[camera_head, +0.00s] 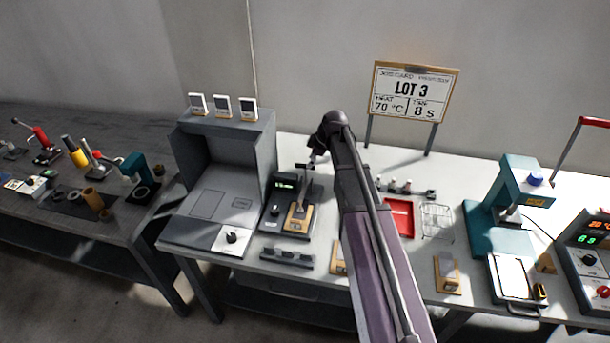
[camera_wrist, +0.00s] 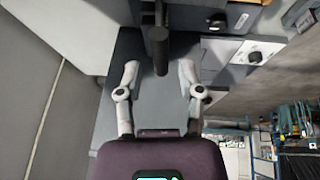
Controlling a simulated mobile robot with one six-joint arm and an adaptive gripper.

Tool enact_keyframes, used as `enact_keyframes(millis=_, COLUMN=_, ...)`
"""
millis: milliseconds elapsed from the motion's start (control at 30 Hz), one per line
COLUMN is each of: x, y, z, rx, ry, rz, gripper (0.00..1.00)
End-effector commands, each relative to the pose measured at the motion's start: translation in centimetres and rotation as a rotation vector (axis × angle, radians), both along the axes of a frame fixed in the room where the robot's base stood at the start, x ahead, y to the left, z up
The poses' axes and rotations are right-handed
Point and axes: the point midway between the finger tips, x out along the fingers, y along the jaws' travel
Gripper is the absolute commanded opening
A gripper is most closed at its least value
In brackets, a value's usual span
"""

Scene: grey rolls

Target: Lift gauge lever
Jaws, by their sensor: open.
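The gauge (camera_head: 272,216) is a dark unit with a small green display, standing on the white bench right of the grey hood. A thin upright post rises over it, with a short dark bar at its top (camera_head: 305,166), probably the lever. A wooden block (camera_head: 297,222) sits at its front. My gripper (camera_head: 315,158) is just above the post's top, partly hidden by my arm. In the wrist view my gripper (camera_wrist: 159,72) is open, with a dark rod with a rounded end (camera_wrist: 158,48) showing between the fingertips. I cannot tell whether it touches either finger.
The grey hood (camera_head: 222,200) stands close on the left. A dark rack (camera_head: 287,257) lies in front of the gauge. A red tray (camera_head: 399,218), a wire rack (camera_head: 437,221) and a teal press (camera_head: 505,205) stand to the right. A LOT 3 sign (camera_head: 411,93) stands behind.

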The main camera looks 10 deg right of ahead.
Motion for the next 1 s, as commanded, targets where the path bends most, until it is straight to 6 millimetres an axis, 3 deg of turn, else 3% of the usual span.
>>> enact_keyframes(millis=533, x=1.2, y=1.4, z=-4.6, rx=0.0, ry=0.0, rz=0.0, gripper=0.48)
enact_keyframes(millis=1000, x=1.6, y=1.9, z=-5.7, rx=0.0, ry=0.0, rz=0.0, gripper=0.48)
